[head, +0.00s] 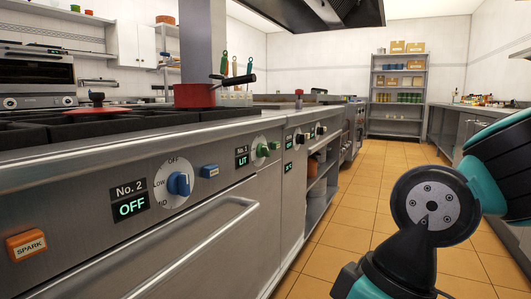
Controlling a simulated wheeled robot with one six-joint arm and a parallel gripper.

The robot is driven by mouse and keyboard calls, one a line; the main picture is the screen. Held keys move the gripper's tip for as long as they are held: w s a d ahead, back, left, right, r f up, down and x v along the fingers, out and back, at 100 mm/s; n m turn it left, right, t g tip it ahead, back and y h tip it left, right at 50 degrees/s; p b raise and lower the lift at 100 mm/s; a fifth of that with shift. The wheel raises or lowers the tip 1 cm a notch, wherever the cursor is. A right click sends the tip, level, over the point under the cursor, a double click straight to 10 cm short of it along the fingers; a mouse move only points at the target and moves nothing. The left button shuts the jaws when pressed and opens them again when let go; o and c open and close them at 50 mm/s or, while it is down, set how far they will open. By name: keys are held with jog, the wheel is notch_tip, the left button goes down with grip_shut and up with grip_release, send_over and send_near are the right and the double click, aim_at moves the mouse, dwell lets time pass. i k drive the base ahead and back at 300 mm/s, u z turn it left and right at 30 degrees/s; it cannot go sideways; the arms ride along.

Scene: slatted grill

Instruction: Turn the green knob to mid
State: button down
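The green knob (262,149) is on the steel front panel of the cooking range, small and seen at a steep angle near the middle of the head view. Its pointer and dial marks are too small to read. A dark display marked No. 1 (242,160) just left of it reads what looks like LIT in green. A smaller green button (275,145) sits just to its right. My arm shows at the right and lower right, apart from the panel. My gripper's fingers are not in view.
Nearer on the panel are a blue knob (179,184), a No. 2 display (131,205) reading OFF, a blue button (210,171) and an orange SPARK button (26,245). A long oven handle (205,240) sticks out below. A red pot (194,96) stands on top. The tiled aisle (375,170) is clear.

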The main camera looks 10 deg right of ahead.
aim_at(262, 150)
jog(key=k, duration=0.4)
jog(key=z, duration=1.25)
jog(key=i, duration=0.75)
jog(key=u, duration=0.7)
jog(key=i, duration=0.65)
jog(key=u, duration=0.45)
